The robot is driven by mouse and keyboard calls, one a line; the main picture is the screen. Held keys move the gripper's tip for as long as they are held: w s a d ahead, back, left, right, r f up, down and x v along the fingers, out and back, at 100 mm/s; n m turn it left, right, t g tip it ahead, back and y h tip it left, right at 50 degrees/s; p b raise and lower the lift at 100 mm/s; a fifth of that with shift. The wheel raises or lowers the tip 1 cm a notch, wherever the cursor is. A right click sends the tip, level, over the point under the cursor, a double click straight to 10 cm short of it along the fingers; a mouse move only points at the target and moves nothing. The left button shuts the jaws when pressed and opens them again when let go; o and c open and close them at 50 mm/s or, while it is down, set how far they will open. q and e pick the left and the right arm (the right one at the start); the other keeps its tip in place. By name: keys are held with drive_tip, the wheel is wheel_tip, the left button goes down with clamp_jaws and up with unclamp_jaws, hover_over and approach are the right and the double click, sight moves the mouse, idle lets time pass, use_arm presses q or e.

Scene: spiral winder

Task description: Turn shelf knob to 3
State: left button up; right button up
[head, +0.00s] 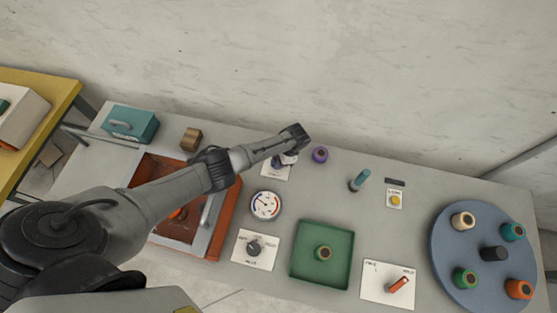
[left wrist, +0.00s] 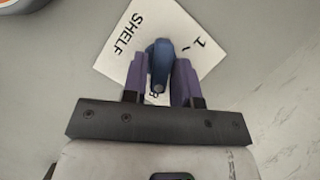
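The shelf knob (left wrist: 160,62) is a dark blue pointer knob on a white card (left wrist: 120,45) marked SHELF. In the left wrist view a "1" shows on the card, and another mark is partly hidden beside the knob. My left gripper (left wrist: 161,82) has its two purple-padded fingers on either side of the knob, close against it, and looks shut on it. In the head view, my left gripper (head: 287,158) is over the shelf card (head: 276,172) and hides most of the knob. My right gripper is not in view.
A purple-topped piece (head: 320,154) stands just right of the gripper. A teal-handled lever (head: 359,180) and a blue turntable (head: 470,280) are farther right. The wall is close behind.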

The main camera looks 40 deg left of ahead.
use_arm(q)
drive_tip(key=shift+o, duration=1.3)
drive_tip(key=shift+w+r, duration=0.1)
drive_tip(key=shift+r, duration=0.3)
drive_tip(key=p+v, duration=0.2)
drive_tip(key=v, duration=1.1)
drive_tip(key=shift+w+d+f, duration=0.1)
